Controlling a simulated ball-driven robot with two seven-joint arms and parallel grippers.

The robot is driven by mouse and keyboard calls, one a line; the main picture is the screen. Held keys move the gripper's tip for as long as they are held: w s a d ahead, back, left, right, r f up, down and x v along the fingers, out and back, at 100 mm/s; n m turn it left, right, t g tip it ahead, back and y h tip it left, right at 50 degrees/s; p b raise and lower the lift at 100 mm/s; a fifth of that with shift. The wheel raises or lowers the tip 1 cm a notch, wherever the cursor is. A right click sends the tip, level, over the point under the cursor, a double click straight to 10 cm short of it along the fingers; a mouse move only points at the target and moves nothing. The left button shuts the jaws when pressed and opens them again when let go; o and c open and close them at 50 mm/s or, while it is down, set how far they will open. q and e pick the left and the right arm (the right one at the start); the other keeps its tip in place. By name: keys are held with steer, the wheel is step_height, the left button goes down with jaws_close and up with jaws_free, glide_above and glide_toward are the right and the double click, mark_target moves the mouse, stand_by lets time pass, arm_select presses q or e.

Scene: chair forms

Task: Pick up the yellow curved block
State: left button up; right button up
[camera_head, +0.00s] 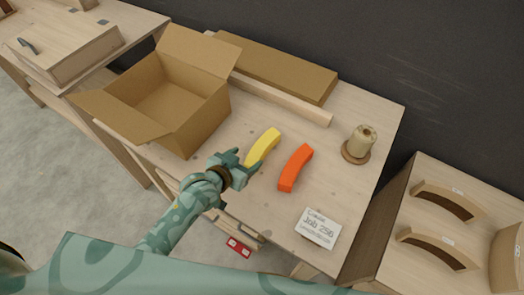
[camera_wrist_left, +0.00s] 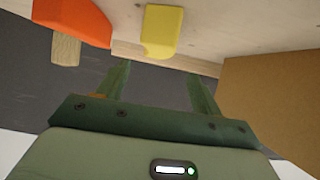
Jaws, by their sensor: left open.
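The yellow curved block (camera_head: 262,147) lies on the wooden table in the head view, between the cardboard box and the orange curved block (camera_head: 295,168). My left gripper (camera_head: 241,170) is just at the near end of the yellow block, open with nothing between its fingers. In the left wrist view the yellow block (camera_wrist_left: 161,30) shows beyond the gap between the open fingers (camera_wrist_left: 160,82), apart from them. The orange block (camera_wrist_left: 72,20) is at the upper left there. My right gripper is not in view.
An open cardboard box (camera_head: 175,100) stands left of the blocks. A wooden strip (camera_head: 283,100) and a flat brown box (camera_head: 275,68) lie behind. A spool (camera_head: 362,140) stands at right, and a paper card (camera_head: 319,228) lies near the front edge.

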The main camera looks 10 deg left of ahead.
mark_target(257, 150)
arm_select(q)
steer(key=x, duration=0.3)
steer(key=shift+w+d+f+b, duration=0.1)
steer(key=shift+w+f+b, duration=0.15)
steer(key=shift+b, duration=0.15)
steer(key=b+x, duration=0.2)
steer(key=x, duration=0.3)
steer(key=shift+d+f, duration=0.1)
steer(key=shift+f, duration=0.05)
steer(key=shift+c, duration=0.9)
steer(key=c, duration=1)
